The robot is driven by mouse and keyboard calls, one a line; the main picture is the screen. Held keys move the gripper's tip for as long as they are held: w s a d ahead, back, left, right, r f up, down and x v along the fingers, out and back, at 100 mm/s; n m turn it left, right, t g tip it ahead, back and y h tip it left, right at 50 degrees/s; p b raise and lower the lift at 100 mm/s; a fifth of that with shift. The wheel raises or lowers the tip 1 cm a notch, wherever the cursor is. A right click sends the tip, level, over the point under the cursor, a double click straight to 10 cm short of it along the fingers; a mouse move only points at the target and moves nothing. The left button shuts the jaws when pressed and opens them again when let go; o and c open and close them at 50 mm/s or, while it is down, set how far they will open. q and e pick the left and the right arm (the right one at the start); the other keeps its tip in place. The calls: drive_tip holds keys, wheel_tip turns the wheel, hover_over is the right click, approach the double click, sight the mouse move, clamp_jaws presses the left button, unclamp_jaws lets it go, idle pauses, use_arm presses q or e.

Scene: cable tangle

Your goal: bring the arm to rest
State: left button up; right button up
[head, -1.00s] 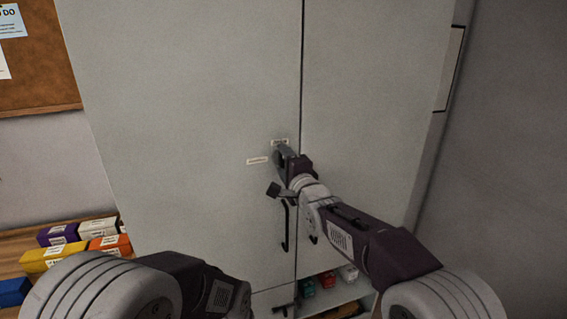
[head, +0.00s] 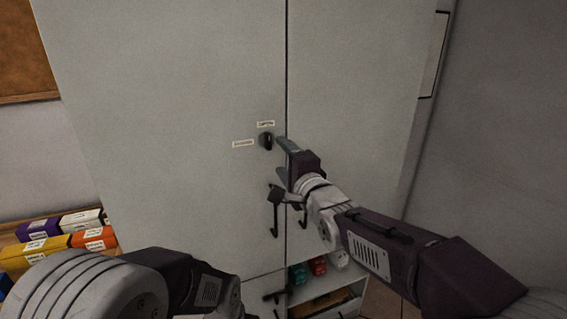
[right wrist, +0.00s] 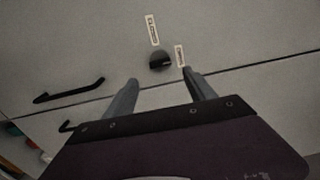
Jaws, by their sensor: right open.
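My right gripper (head: 284,142) is open, with its fingers pointing at the tall grey cabinet (head: 170,100), just right of a dark knob (head: 266,141) on the left door. In the right wrist view, the two spread fingers of the right gripper (right wrist: 160,77) have nothing between them, and the knob (right wrist: 160,62) shows just beyond them. The gripper looks clear of the knob. My left arm's links show at the bottom left of the head view, but its gripper is out of the picture.
Two small labels sit by the knob, one above (head: 265,124) and one to its left (head: 243,143). A dark bar handle (head: 273,222) stands out from the left door. An open lower shelf (head: 318,303) holds red and teal items. Several coloured boxes (head: 38,256) stand at the left.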

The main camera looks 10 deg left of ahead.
drive_tip(key=w+d+f+m+h+p, duration=0.1)
drive_tip(key=w+d+f+m+h, duration=0.15)
drive_tip(key=d, duration=0.45)
drive_tip(key=w+d+f+m+h+p, duration=0.1)
drive_tip(key=w+d+h, duration=0.15)
drive_tip(key=d, duration=0.55)
drive_tip(key=s+d+f+n+g+h, duration=0.25)
drive_tip(key=s+d+f, duration=0.25)
drive_tip(key=d+f, duration=0.55)
drive_tip(key=s+d+f+n+g+h, duration=0.1)
drive_tip(key=s+d+f+n+g, duration=0.1)
drive_tip(key=s+f+n+g, duration=0.3)
drive_tip(key=s+d+f+n+g+h, duration=0.1)
drive_tip(key=s+d+f+n+g, duration=0.2)
drive_tip(key=s+f, duration=1.1)
drive_tip(key=s+n+g+p, duration=0.1)
drive_tip(key=s+n+g, duration=0.2)
drive_tip(key=s, duration=0.3)
drive_tip(key=shift+s+n, duration=0.15)
drive_tip(key=shift+n, duration=0.45)
